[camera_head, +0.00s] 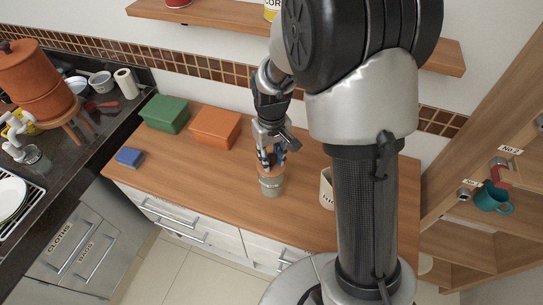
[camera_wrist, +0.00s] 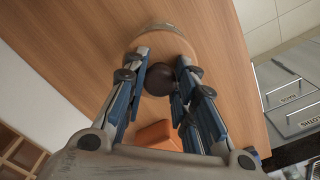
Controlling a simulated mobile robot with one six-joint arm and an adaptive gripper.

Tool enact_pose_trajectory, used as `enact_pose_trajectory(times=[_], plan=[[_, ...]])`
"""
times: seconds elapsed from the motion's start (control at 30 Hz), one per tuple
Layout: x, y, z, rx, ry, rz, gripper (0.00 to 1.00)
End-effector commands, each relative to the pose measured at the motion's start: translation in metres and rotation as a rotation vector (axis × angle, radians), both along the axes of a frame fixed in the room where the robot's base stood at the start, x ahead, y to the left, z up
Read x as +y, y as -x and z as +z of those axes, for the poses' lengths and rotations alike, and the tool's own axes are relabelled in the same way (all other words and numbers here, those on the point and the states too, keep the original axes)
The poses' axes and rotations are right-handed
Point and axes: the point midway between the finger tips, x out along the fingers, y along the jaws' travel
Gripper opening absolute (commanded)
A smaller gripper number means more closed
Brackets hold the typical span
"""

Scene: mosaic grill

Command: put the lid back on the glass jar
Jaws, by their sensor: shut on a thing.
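The glass jar (camera_head: 271,187) stands on the wooden counter, below my gripper (camera_head: 271,160). Its round wooden lid (camera_head: 268,173) is over the jar's mouth; I cannot tell whether it is fully seated or slightly raised. In the wrist view the lid (camera_wrist: 160,52) shows as a tan disc with a dark round knob (camera_wrist: 187,80). My gripper (camera_wrist: 162,82) has its fingers shut on the knob. The lid hides most of the jar in the wrist view, with only a pale edge of glass showing beyond it.
A green box (camera_head: 166,113) and an orange box (camera_head: 215,127) stand at the back left of the counter (camera_head: 225,185). A blue sponge-like block (camera_head: 129,157) lies left. A cream labelled container (camera_head: 326,188) stands right of the jar, partly behind my arm.

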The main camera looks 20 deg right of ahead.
Motion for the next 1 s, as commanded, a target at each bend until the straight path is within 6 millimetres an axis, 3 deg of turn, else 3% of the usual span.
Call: enact_pose_trajectory(times=[0.67,0.7,1.0], plan=[[0.000,0.000,-0.014,0.001,0.000,0.000,0.05],[0.000,0.000,-0.013,0.000,0.000,0.000,0.27],[0.000,0.000,-0.013,0.000,0.000,0.000,0.47]])
